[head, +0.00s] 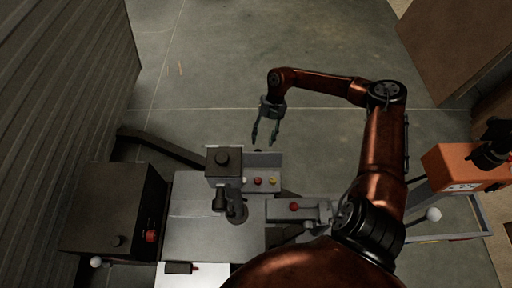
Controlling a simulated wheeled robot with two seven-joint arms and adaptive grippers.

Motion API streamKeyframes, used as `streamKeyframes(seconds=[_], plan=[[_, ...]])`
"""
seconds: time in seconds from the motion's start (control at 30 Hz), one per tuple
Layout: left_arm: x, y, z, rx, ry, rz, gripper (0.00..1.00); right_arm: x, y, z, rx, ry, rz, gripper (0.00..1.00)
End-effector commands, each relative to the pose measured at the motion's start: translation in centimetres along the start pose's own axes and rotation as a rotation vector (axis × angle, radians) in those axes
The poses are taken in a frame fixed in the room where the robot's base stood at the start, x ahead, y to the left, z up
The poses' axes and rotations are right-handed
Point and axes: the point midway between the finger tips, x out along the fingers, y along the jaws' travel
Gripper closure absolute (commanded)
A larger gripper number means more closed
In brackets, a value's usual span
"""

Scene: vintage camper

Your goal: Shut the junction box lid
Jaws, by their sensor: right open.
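My right gripper (267,132) hangs at the end of my copper right arm, over the floor beyond the far edge of the bench. Its two fingers are apart, with nothing between them, and point toward the bench. I cannot tell for sure which thing is the junction box. A large dark box (105,200) with a small knob and a red part on its side stands at the left. A smaller dark box (222,160) with a round black top stands at the middle, beside a grey panel (265,159) with red and yellow buttons. No lid shows clearly. My left gripper is not in view.
An orange box (458,166) with a black fitting stands at the right. A grey unit with a red button (294,207) sits near my arm. A ribbed wall (65,90) lines the left and a brown block (455,45) the far right. The floor beyond is clear.

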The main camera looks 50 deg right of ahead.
Motion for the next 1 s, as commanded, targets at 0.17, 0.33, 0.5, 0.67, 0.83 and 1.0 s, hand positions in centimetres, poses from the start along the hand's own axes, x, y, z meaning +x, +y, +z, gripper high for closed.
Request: streamKeyframes(seconds=[0.17, 0.33, 0.5, 0.67, 0.83, 1.0], plan=[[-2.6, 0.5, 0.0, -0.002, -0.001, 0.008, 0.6, 3.1, 0.3, 0.0, -0.005, 0.005, -0.002, 0.59], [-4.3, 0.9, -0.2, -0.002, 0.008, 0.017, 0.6, 5.0, 0.2, 0.0, -0.003, 0.004, -0.001, 0.59], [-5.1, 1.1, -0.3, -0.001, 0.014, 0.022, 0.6, 5.8, 0.2, 0.0, -0.001, 0.001, 0.001, 0.59], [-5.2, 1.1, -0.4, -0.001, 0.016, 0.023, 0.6, 5.7, 0.1, 0.0, -0.001, 0.0, 0.002, 0.59], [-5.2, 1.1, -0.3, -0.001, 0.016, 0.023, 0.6, 5.7, 0.1, 0.0, 0.0, 0.0, 0.002, 0.63], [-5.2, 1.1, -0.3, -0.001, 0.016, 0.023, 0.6, 5.7, 0.1, 0.0, 0.0, 0.0, 0.002, 0.75]])
